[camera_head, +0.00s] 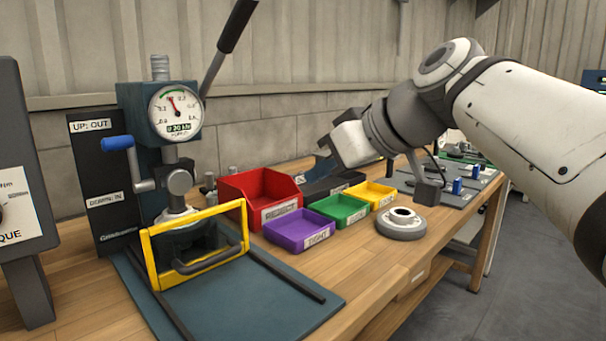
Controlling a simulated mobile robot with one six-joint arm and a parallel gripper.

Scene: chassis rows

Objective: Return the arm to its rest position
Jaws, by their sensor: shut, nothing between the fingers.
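My arm enters from the right side of the head view, with a thick white link and a dark grey wrist. My gripper (346,145), a pale block at the end of the wrist, is in the air above the bench, behind and above the green bin. It points left and down, is shut and holds nothing. Its fingertips are small and hard to make out from this side. It appears apart from the bins and the press.
A press with a dial gauge (175,112) and yellow guard frame (152,262) stands left. Red (231,188), purple (272,237), green (326,212) and yellow (389,191) bins line the wooden bench (357,257). A grey round part (401,229) lies in front.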

